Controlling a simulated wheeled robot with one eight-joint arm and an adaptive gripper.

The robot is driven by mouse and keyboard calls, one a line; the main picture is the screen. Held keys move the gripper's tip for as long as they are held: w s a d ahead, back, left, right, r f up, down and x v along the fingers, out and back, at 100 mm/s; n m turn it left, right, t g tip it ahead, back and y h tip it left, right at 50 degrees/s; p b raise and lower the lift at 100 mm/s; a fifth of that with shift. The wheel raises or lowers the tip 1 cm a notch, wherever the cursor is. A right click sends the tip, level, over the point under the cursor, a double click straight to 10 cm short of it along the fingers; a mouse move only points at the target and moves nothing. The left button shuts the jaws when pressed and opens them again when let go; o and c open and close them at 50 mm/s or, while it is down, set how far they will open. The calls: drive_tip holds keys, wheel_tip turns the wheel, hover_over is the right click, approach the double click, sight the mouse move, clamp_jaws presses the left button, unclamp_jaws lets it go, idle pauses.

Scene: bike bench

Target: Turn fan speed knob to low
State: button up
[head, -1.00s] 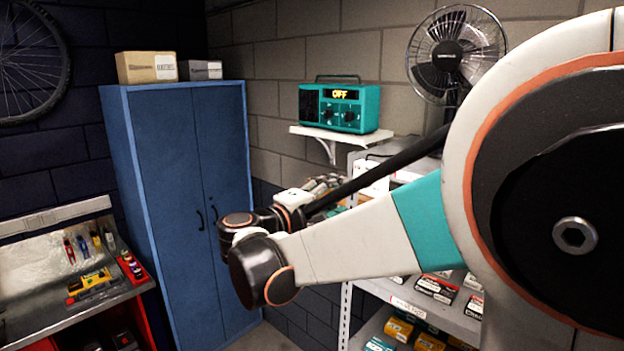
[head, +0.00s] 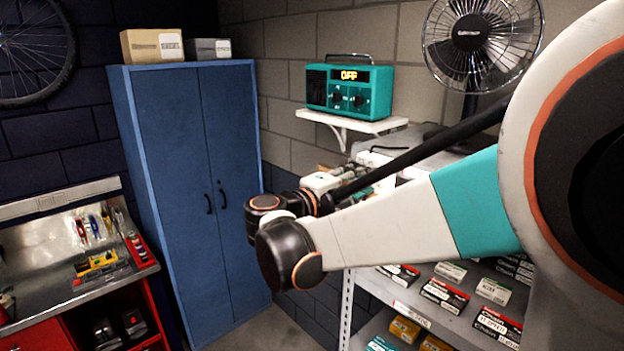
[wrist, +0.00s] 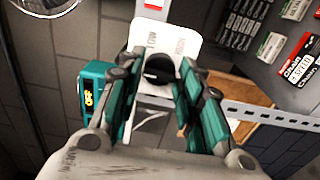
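The fan (head: 470,40) stands at the upper right in the head view, and its lower part is hidden behind my arm. In the wrist view, a dark round knob (wrist: 158,68) sits on a white plate (wrist: 150,38) with small printed labels. The labels are too small to read surely, so the knob's setting is unclear. My gripper (wrist: 161,77) is open, with its two fingers on either side of the knob in the picture. I cannot tell whether they touch it. In the head view my gripper is not clearly visible behind my arm.
A teal radio (head: 350,90) showing OFF sits on a white wall shelf (head: 365,124), and it is left of my fingers in the wrist view (wrist: 92,75). A metal rack (head: 347,310) holds several small boxes. A blue cabinet (head: 165,150) stands behind my arm.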

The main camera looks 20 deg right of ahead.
drive_tip(key=c, duration=0.4)
drive_tip(key=shift+o, duration=0.2)
